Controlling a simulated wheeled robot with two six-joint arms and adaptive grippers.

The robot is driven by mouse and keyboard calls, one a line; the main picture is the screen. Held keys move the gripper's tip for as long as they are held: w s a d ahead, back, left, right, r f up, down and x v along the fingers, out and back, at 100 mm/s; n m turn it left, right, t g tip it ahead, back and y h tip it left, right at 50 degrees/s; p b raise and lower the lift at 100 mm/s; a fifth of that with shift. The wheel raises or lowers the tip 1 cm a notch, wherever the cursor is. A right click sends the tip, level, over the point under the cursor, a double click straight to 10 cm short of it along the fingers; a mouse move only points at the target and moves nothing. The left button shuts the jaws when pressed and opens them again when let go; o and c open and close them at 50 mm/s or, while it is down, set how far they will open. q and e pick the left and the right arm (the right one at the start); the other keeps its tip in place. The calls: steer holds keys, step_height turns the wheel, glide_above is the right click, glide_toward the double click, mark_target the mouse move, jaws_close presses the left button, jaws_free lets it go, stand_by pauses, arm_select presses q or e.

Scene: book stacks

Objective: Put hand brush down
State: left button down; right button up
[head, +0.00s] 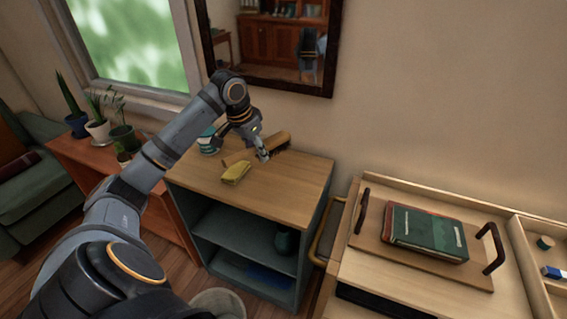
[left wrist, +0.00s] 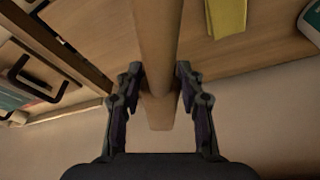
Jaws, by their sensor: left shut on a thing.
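The hand brush (head: 276,144) has a wooden body with dark bristles and is at the back of the small cabinet's wooden top (head: 290,180). My left gripper (head: 263,154) is at the brush, its fingers on either side of the handle. In the left wrist view the brush's long wooden handle (left wrist: 156,45) runs down between the two fingers (left wrist: 157,88), which are shut on it. I cannot tell whether the brush touches the cabinet top. My right gripper is in neither view.
A folded yellow cloth (head: 236,172) lies in front of the brush, and a teal and white item (head: 209,141) stands behind at the left. A wooden tray (head: 370,246) with dark handles holds green books (head: 427,233) at the right. The cabinet top's right front is clear.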

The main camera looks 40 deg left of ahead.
mark_target(267, 147)
arm_select(q)
steer(key=w+d, duration=0.1)
steer(key=w+d+f, duration=0.1)
steer(key=shift+w+d+p, duration=0.15)
steer(key=shift+w+p, duration=0.15)
steer(key=shift+w, duration=0.05)
steer(key=w+f, duration=0.1)
steer(key=w+d+f, duration=0.1)
steer(key=f, duration=0.1)
steer(key=w+d+f, duration=0.1)
steer(key=f, duration=0.1)
steer(key=shift+w+d+f, duration=0.1)
steer(key=shift+w+f, duration=0.15)
steer(key=shift+f, duration=0.2)
steer(key=x, duration=0.3)
steer(key=shift+s+f, duration=0.25)
steer(key=shift+f, duration=0.05)
steer(key=c, duration=0.8)
jaws_free()
steer(key=shift+f, duration=0.1)
